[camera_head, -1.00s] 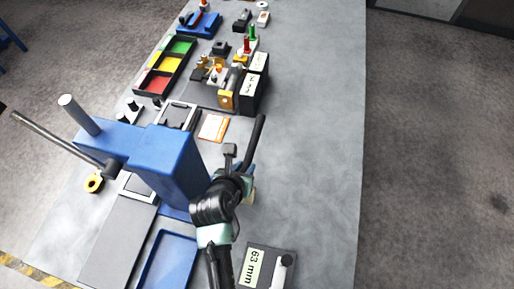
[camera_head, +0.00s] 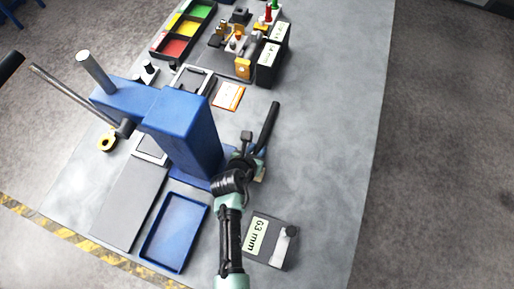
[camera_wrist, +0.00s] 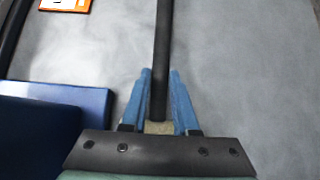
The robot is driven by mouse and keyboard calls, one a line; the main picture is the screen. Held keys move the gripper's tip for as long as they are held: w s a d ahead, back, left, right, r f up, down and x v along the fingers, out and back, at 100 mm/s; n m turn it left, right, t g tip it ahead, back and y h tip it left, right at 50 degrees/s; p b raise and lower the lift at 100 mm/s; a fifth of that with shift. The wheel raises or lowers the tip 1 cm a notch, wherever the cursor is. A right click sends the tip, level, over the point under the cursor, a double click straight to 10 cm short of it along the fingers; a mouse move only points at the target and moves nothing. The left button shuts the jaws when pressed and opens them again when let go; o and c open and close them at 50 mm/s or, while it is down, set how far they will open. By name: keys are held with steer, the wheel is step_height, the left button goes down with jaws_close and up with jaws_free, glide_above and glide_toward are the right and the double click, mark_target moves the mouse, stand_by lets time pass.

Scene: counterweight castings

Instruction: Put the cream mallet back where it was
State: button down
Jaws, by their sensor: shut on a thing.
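My gripper (camera_wrist: 160,78) is shut on the cream mallet. Its black handle (camera_wrist: 162,35) runs between the blue fingers and away up the wrist view. A small cream part (camera_wrist: 159,128) shows between the fingers near the palm; the rest of it is hidden. In the head view my gripper (camera_head: 254,157) is just right of the blue press, and the black handle (camera_head: 269,126) points up and right from it. A cream bit (camera_head: 262,174) shows beside the wrist. The mallet's former place cannot be told from these frames.
The blue press (camera_head: 185,125) stands close on the left, its lever (camera_head: 75,92) reaching left. A blue tray (camera_head: 148,260) and the dark "63 mm" block (camera_head: 288,253) lie nearer. An orange-edged card (camera_head: 229,96) and dark blocks (camera_head: 268,70) are farther. The right tabletop is clear.

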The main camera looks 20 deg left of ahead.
stand_by(0.3)
steer(key=c, duration=0.7)
jaws_free()
steer(key=v, duration=1.2)
steer(key=shift+s, duration=0.1)
